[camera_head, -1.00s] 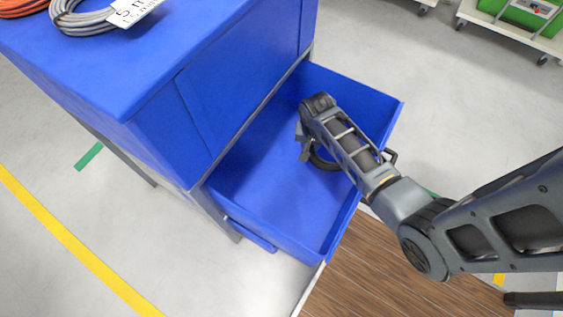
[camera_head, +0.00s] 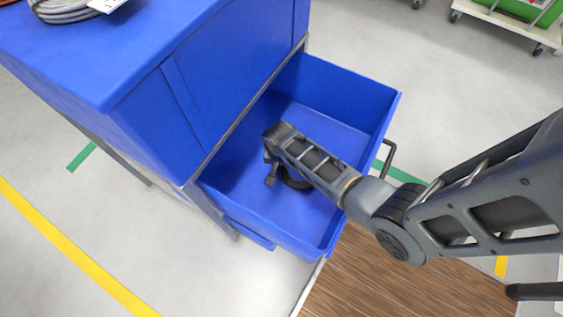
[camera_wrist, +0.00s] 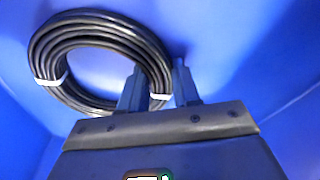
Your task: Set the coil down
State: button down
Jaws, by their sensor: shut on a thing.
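A black cable coil (camera_wrist: 62,40) with white ties shows in the wrist view, with blue drawer surface behind it. My gripper (camera_wrist: 158,82) is shut on the coil's right side, beside one white tie. In the head view the coil (camera_head: 293,183) is a dark arc inside the open blue drawer (camera_head: 335,125), mostly hidden by my arm. My gripper (camera_head: 270,172) is down inside the drawer, toward its cabinet side. I cannot tell whether the coil touches the drawer floor.
The blue cabinet (camera_head: 150,60) stands left of the drawer, with a grey cable coil (camera_head: 65,10) and a white label on top. The drawer's far part is empty. A wooden platform (camera_head: 400,280) lies at the near right. A white cart (camera_head: 505,28) is at the back right.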

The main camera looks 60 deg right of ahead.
jog(key=c, duration=0.8)
grip_release()
jog(key=shift+f, duration=0.1)
notch_tip(320, 180, up, 12)
jog(key=a+p, duration=0.1)
jog(key=p, duration=0.2)
jog(key=shift+s+a, duration=0.3)
jog(key=shift+s, duration=0.1)
